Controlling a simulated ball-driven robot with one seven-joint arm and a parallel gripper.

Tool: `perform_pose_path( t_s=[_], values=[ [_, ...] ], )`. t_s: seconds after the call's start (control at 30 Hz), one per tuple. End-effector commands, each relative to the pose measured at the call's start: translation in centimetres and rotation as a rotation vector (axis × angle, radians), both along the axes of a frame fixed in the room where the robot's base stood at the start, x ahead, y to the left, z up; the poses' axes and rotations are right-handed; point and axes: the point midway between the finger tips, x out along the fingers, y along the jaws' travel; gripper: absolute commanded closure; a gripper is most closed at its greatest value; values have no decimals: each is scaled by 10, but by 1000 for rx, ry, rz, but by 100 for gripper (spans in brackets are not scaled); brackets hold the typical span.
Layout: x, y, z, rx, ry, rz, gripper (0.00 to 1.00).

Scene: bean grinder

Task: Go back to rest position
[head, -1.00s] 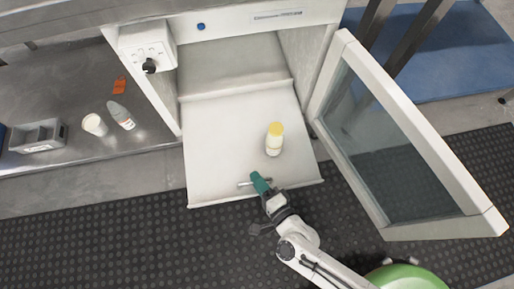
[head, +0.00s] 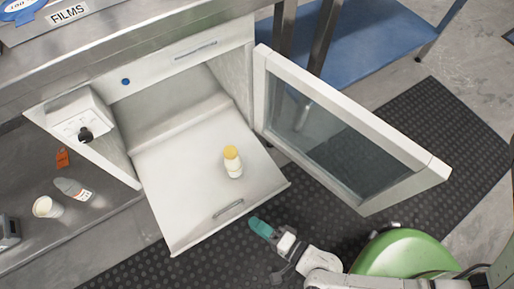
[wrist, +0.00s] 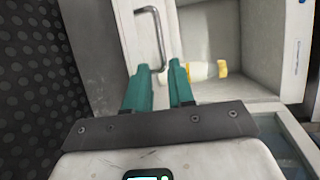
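My gripper (head: 256,224) has teal fingers and is just off the front right edge of the pulled-out white tray (head: 180,195), over the dark mat. It is apart from the tray's handle (head: 229,209). In the wrist view the two fingers (wrist: 161,72) stand apart with a gap and hold nothing; the handle (wrist: 152,30) shows beyond their tips. A white bottle with a yellow cap (head: 233,163) stands upright on the tray. The bottle (wrist: 203,70) is partly hidden behind a finger in the wrist view.
The glass door (head: 345,135) stands open right of the tray, close to my arm. A cup (head: 47,207), a bottle (head: 72,188) and an orange tag (head: 62,158) are on the left. Dark matting (head: 125,272) lies in front.

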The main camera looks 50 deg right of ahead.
Motion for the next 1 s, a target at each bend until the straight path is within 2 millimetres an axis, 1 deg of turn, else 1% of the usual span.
perform_pose_path(
  t_s=[0.37,0.47,0.5,0.67,0.77,0.87,1.0],
  values=[
    [0,0,0,0,0,0,77],
    [9,6,3,-27,5,42,77],
    [16,11,5,-48,9,74,77],
    [46,31,17,-205,41,268,77],
    [62,37,22,-334,73,399,77],
    [71,36,26,-466,114,514,77],
    [78,25,29,-636,184,651,77]
  ],
)
